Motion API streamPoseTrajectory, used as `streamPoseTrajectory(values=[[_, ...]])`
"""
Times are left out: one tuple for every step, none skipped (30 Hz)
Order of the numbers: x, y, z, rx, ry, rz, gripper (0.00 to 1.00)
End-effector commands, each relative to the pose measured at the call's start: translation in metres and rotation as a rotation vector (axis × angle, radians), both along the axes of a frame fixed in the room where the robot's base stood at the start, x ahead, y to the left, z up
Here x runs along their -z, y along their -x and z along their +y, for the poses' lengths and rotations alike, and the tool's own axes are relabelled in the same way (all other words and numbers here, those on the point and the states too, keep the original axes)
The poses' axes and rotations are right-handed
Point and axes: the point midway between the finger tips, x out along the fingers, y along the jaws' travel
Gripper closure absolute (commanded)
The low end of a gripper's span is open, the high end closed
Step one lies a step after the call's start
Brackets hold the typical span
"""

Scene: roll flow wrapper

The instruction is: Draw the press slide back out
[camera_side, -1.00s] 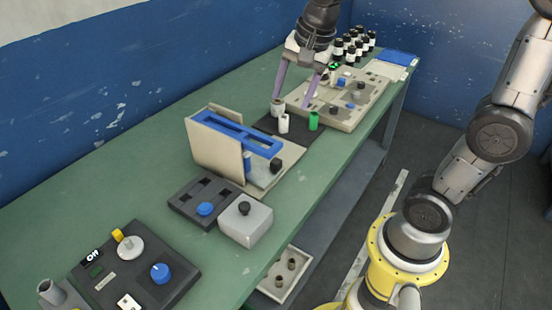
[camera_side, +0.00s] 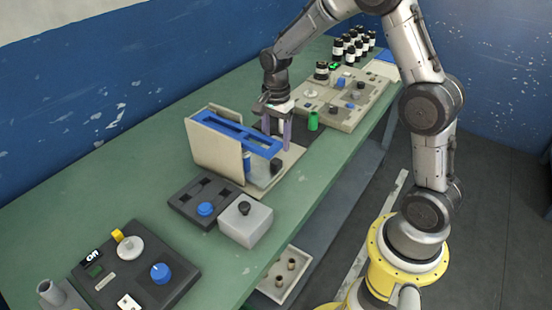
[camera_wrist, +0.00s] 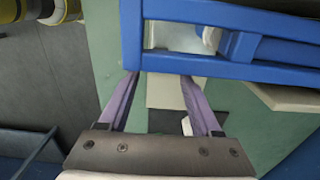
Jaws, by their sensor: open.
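The press has a beige upright body (camera_side: 205,150) with a blue slotted frame (camera_side: 235,132) on top.
A green cylinder (camera_side: 313,121) stands to the right of my gripper. A beige control panel (camera_side: 345,100) and several dark bottles (camera_side: 352,46) are farther back. A grey box with a black knob (camera_side: 245,222) and a dark panel (camera_side: 190,203) stand in front of the press.

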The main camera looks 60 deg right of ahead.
Motion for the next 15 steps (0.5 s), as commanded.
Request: streamPoseTrajectory(values=[[0.011, 0.001, 0.000, 0.000, -0.001, 0.005, 0.35], [0.017, 0.001, 0.000, 0.000, -0.001, 0.006, 0.35], [0.025, 0.001, 0.000, 0.000, -0.001, 0.005, 0.35], [0.030, 0.001, 0.000, 0.000, -0.001, 0.004, 0.35], [0.036, 0.001, 0.000, 0.000, -0.001, 0.005, 0.35], [0.042, 0.001, 0.000, 0.000, -0.001, 0.004, 0.35], [0.047, 0.001, 0.000, 0.000, -0.001, 0.004, 0.35], [0.051, 0.001, 0.000, -0.001, -0.001, 0.003, 0.35], [0.056, 0.001, 0.000, -0.001, -0.001, 0.004, 0.35], [0.060, 0.001, 0.000, -0.001, -0.001, 0.003, 0.35], [0.063, 0.000, 0.000, -0.001, 0.000, 0.002, 0.35], [0.066, 0.000, 0.000, -0.001, 0.000, 0.002, 0.35], [0.068, 0.000, 0.000, -0.001, 0.000, 0.001, 0.35], [0.070, 0.000, 0.000, -0.001, 0.000, 0.001, 0.35], [0.072, 0.000, 0.000, -0.001, 0.000, 0.000, 0.35]])
